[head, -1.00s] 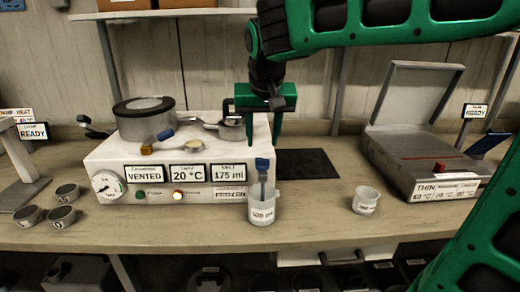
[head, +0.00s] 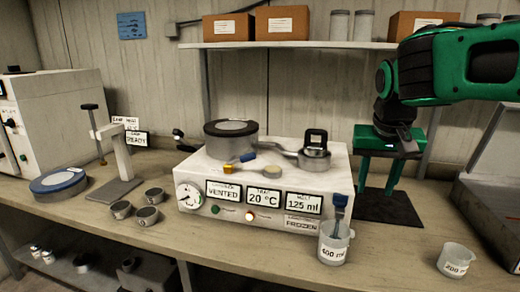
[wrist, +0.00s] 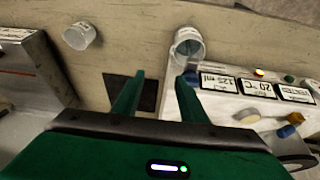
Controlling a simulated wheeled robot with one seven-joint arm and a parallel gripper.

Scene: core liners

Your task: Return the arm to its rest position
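My gripper (head: 376,178) is green and hangs open and empty over the dark mat (head: 390,207), right of the white machine. My green arm (head: 455,65) reaches in from the upper right. In the wrist view, the two fingers of my gripper (wrist: 155,95) stand apart with nothing between them. They point toward the bench, near the dark mat (wrist: 148,92).
The white machine (head: 330,175) reads VENTED, 20 °C and 125 ml. A 600 ml beaker (head: 334,248) holds a blue-handled tool. A 200 ml beaker (head: 456,262) stands right. A grey box (head: 490,200) is at the right edge. A shelf (head: 290,44) runs above.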

